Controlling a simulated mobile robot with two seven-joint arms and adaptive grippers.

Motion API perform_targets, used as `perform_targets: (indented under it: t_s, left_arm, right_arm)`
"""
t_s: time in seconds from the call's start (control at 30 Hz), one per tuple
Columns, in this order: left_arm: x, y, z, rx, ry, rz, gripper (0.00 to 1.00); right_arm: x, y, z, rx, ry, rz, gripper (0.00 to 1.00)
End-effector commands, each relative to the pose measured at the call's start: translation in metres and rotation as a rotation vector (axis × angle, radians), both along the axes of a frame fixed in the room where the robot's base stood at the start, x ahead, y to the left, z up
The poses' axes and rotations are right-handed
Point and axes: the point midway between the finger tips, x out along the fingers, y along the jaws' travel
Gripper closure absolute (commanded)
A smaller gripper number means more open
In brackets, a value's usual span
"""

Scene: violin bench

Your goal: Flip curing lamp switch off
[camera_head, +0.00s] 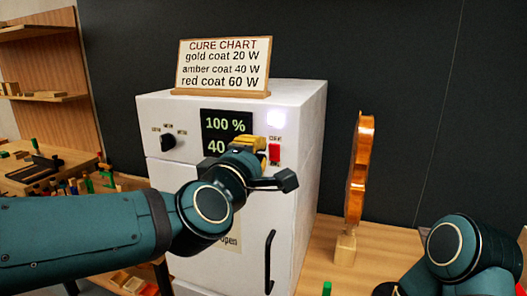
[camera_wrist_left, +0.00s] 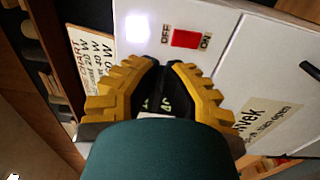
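The red switch (camera_head: 274,153) is on the front of a white curing cabinet (camera_head: 307,140), below a glowing lamp light (camera_head: 276,118). In the left wrist view, the red switch (camera_wrist_left: 186,39) sits between OFF and ON labels, near the bright light (camera_wrist_left: 139,29). Which way it is tipped cannot be told. My left gripper (camera_head: 250,142) is in front of the display, just left of the switch. Its yellow fingers (camera_wrist_left: 162,66) are drawn together with nothing held, their tips short of the switch. My right gripper's fingers are not shown.
The display (camera_head: 222,124) reads 100 % and 40, partly covered by my gripper. A black knob (camera_head: 168,142) is left of it. A cure chart (camera_head: 224,65) stands on top. A violin body (camera_head: 359,170) stands upright to the right. Cluttered tools lie left.

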Motion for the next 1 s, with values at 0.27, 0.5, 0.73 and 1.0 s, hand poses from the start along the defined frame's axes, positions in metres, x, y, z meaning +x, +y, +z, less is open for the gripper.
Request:
perform_targets:
  t_s: [0.27,0.5,0.73,1.0]
  left_arm:
    - [-0.046,0.015,0.007,-0.001,-0.001,0.001,1.0]
    - [-0.06,0.02,0.007,0.002,0.002,0.001,1.0]
    - [-0.061,0.02,0.007,0.002,0.002,0.0,1.0]
    - [-0.052,0.018,-0.012,0.048,0.027,-0.001,1.0]
  right_arm:
    - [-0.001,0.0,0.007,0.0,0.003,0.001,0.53]
    - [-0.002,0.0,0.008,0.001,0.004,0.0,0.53]
    - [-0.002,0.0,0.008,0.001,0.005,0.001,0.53]
    - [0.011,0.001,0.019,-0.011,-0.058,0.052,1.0]
